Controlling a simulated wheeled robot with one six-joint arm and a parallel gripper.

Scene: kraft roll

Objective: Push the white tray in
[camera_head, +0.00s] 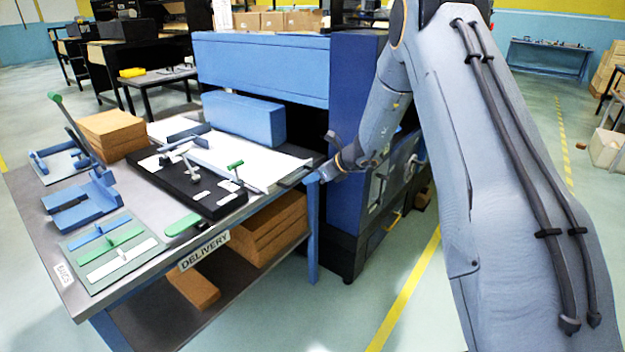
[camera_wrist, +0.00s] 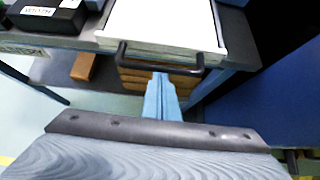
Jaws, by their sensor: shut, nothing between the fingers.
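The white tray (camera_wrist: 165,22) is at the top middle of the wrist view, with a dark bar handle (camera_wrist: 160,57) along its near edge. It also shows in the head view as a white surface (camera_head: 270,166) on the delivery table, beside the black board. My gripper (camera_wrist: 161,77) is shut and empty. In the wrist view its tips are just below the handle's middle; I cannot tell whether they touch it. In the head view my gripper (camera_head: 318,175) is at the table's right front corner, by the tray's near end.
A black board (camera_head: 185,180) with small parts lies left of the tray. A long blue block (camera_head: 243,118) sits behind it. The blue machine cabinet (camera_head: 352,120) stands close on the right. Brown stacks (camera_head: 270,232) are on the shelf below.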

